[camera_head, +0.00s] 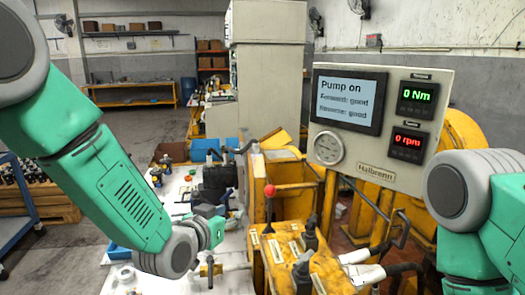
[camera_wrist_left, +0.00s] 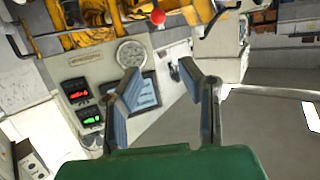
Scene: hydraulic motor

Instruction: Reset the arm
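My left arm comes in from the left in the head view, bent at a grey joint. My left gripper (camera_head: 217,214) is small there, over the white table and left of the red-knobbed lever (camera_head: 269,191). In the left wrist view the two fingers of the left gripper (camera_wrist_left: 161,77) stand apart with nothing between them. Behind them the panel appears upside down. My right arm (camera_head: 485,225) shows at the right edge, and its gripper is out of view.
The panel (camera_head: 400,165) shows "Pump on", 0 Nm and 0 rpm, with a gauge (camera_head: 328,148) below the screen. A yellow lever stand (camera_head: 290,258) is at front centre. The white table (camera_head: 172,208) holds several parts. A blue cart (camera_head: 22,205) stands at left.

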